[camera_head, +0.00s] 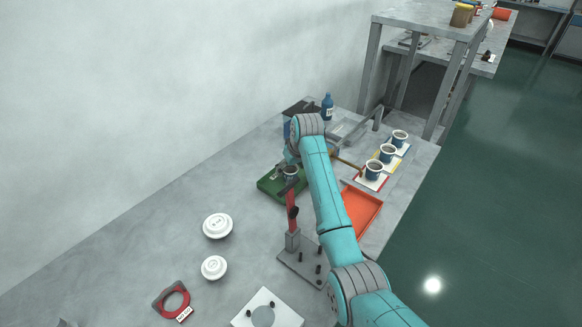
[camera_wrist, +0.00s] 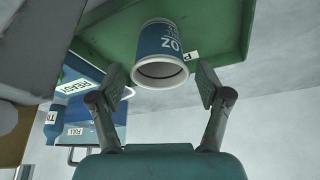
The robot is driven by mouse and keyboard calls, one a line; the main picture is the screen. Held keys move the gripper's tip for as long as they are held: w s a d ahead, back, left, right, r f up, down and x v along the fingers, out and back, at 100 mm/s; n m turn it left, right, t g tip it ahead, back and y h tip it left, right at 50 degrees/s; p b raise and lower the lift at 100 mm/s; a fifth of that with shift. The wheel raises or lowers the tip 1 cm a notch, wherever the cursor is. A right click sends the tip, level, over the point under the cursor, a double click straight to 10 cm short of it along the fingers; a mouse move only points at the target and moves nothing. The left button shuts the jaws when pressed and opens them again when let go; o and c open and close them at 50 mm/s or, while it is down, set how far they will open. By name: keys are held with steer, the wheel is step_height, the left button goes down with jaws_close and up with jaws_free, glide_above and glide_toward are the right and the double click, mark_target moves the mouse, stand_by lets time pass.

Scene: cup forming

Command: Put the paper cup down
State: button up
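The paper cup (camera_wrist: 162,45) is blue with a pale rim and white lettering. In the wrist view it is against the green tray (camera_wrist: 225,35), beyond and between the fingertips of my gripper (camera_wrist: 162,85). The two finger pads are spread, with a narrow gap on each side of the cup. In the head view the cup (camera_head: 291,173) is at the green tray (camera_head: 267,186), just below my gripper (camera_head: 291,158), which is partly hidden by my arm. Its contact with the tray floor is hard to see.
Several blue cups stand on coloured mats at the right, one of them here (camera_head: 374,170). An orange tray (camera_head: 362,212) lies right of my arm. A red-handled lever stand (camera_head: 293,235) is close in front of the green tray. White lids (camera_head: 217,226) lie at left. A blue bottle (camera_head: 327,106) stands behind.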

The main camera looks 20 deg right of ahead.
steer(key=shift+r, duration=0.15)
steer(key=v, duration=1.2)
stand_by(0.3)
